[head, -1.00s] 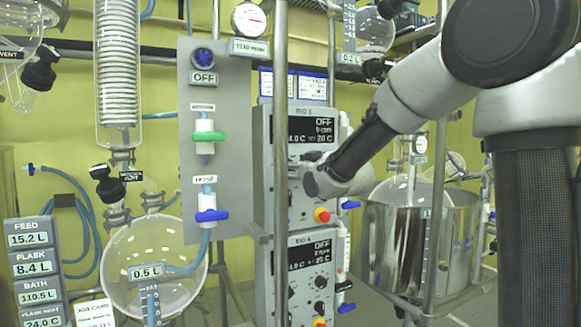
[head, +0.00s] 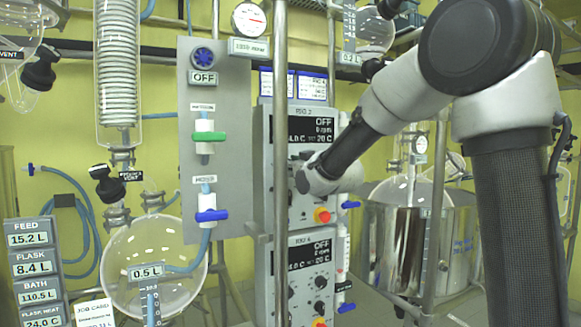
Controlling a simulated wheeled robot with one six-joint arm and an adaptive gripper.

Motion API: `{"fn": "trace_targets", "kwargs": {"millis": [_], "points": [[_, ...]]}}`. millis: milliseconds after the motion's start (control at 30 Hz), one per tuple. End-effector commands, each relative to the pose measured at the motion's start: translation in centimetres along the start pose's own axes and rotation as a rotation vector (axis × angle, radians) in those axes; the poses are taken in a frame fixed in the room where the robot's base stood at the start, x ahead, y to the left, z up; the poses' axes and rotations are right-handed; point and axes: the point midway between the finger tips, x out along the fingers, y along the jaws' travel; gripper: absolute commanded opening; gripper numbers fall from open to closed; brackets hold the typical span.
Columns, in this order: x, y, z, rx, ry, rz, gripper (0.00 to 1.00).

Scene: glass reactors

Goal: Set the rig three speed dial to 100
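The upper control box (head: 265,160) has a small blurred label that seems to read rig 3. Its display (head: 312,130) shows OFF, 0 rpm and a temperature line. A red knob on a yellow base (head: 322,215) sits low on its face. My gripper (head: 299,180) is in front of the middle of this box, where its dials are. The gripper and wrist cover most of the dial area, so I cannot see the speed dial or its setting. The fingertips are too hidden to tell open from shut, or whether they touch a dial.
A similar control box (head: 310,285) stands below, also OFF. A vertical metal pole (head: 281,120) runs close by the boxes' left part. A grey valve panel (head: 230,110) is to the left, and a steel bath vessel (head: 400,235) to the right.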

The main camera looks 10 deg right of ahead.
Motion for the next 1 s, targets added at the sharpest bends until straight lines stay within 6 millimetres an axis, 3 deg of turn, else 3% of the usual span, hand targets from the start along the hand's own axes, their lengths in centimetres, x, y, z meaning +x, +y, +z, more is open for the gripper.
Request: {"fn": "trace_targets", "kwargs": {"millis": [367, 1000], "points": [[0.00, 0.01, 0.02, 0.154, 0.008, 0.001, 0.11], [-0.01, 0.03, 0.13, 0.748, 0.035, 0.007, 0.11]]}}
